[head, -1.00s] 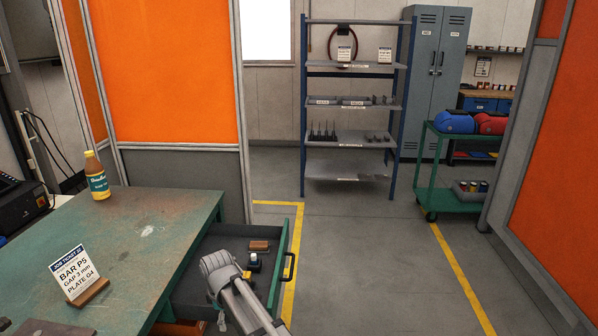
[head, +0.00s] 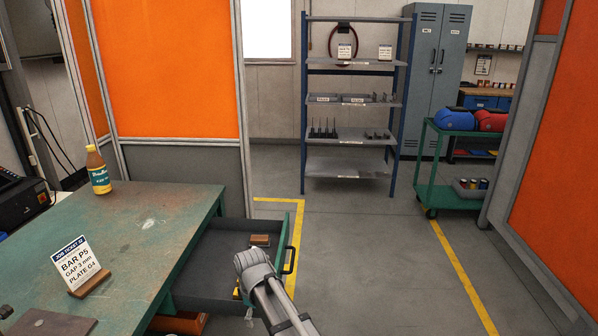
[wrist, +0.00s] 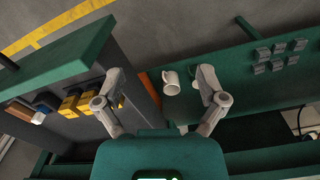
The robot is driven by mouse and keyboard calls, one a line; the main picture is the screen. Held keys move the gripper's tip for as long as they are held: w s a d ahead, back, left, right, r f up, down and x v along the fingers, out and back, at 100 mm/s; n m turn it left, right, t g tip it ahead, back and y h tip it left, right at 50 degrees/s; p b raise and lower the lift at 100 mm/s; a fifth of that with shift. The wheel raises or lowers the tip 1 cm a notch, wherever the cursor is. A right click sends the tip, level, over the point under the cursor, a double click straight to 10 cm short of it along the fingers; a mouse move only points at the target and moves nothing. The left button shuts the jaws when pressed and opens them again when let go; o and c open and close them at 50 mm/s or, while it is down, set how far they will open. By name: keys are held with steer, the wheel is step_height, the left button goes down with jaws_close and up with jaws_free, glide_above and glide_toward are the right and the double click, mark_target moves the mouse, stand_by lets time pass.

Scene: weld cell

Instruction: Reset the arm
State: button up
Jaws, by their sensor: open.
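My gripper (wrist: 160,74) shows in the wrist view with its two grey fingers spread wide and nothing held between them. My arm (head: 268,285) reaches in from the bottom of the head view, in front of the open drawer (head: 212,262); the gripper itself is not clear there. In the wrist view, the drawer with yellow and dark blocks (wrist: 72,105) is left of the fingers.
The green bench (head: 140,235) holds a bottle (head: 98,171) and a job ticket (head: 78,264). Several grey blocks (wrist: 280,54) sit on a green surface right of my gripper. A shelf rack (head: 350,101) and green cart (head: 445,165) stand beyond open floor (head: 380,245).

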steer(key=s+d+f+m+b, duration=0.25)
steer(key=d+m, duration=0.25)
steer(key=d, duration=0.5)
steer(key=s+d+f+m+b, duration=0.2)
steer(key=d+f+m+b, duration=0.15)
steer(key=d, duration=0.55)
steer(key=s+d+f+m+b, duration=0.2)
steer(key=d+m, duration=0.3)
steer(key=d, duration=0.5)
step_height(320, 180, up, 27)
steer(key=p, duration=2.7)
steer(key=shift+f, duration=0.15)
steer(key=shift+s, duration=0.1)
steer(key=c, duration=0.5)
steer(key=shift+a, duration=0.1)
